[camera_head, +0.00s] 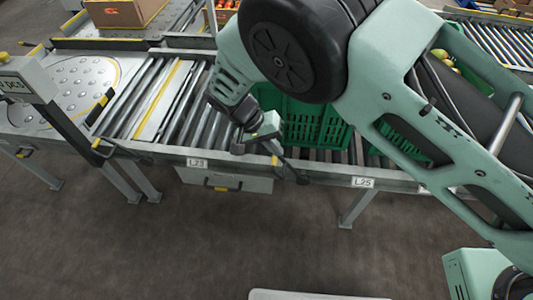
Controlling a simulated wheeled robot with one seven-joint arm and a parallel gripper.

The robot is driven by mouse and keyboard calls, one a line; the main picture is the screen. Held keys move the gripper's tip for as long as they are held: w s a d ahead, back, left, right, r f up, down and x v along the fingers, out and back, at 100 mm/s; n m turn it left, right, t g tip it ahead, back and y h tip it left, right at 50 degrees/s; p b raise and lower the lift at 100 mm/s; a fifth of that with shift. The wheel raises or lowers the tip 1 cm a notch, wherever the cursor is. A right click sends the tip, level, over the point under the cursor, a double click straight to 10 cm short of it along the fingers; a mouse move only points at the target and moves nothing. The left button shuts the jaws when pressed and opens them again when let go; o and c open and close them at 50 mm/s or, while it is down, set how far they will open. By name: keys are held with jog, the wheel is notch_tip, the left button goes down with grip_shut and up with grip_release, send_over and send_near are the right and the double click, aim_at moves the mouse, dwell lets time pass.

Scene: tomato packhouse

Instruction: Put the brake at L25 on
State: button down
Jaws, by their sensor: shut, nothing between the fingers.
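The white L25 label (363,182) is on the front rail of the roller conveyor, right of centre. My gripper (297,177) is at the front rail, left of that label, with its dark fingers shut and nothing held. A small yellow part (275,160) shows at the rail right beside my gripper. It may belong to a brake lever, but my gripper and wrist cover most of it. I cannot tell the brake's position or whether my fingers touch it.
The L23 label (197,162) is farther left on the rail, above a grey box (225,181). Green crates (318,125) stand on the rollers behind my arm. A ball-transfer table (75,85) and a sign post (75,130) are at left.

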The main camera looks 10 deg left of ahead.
jog(key=a+f+b+v, duration=0.1)
jog(key=a+v, duration=0.1)
jog(key=v, duration=0.7)
jog(key=shift+w+a+r, duration=0.1)
jog(key=shift+a+r, duration=0.05)
